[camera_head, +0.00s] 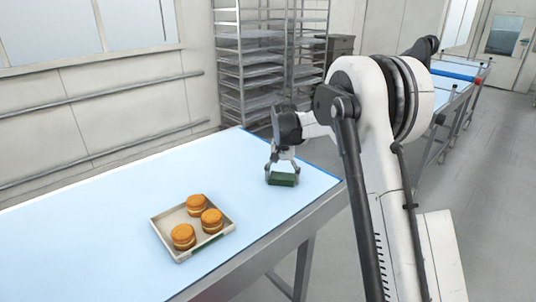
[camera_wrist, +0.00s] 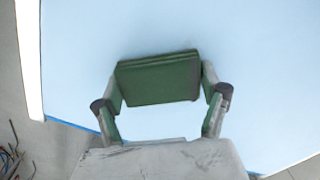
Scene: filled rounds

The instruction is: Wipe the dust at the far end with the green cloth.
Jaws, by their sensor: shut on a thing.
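The green cloth (camera_head: 283,180) is a folded block at the far end of the light blue table (camera_head: 110,217). My gripper (camera_head: 282,170) is shut on it from above, and the cloth is at or just above the table surface; I cannot tell which. In the wrist view the green cloth (camera_wrist: 158,80) sits between the two fingers of my gripper (camera_wrist: 160,90). I cannot make out any dust on the table in either view.
A tray (camera_head: 158,230) with three filled rounds (camera_head: 211,219) stands nearer on the table. Metal racks (camera_head: 250,60) stand beyond the far end. The table between tray and cloth is clear. My arm covers part of the right side.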

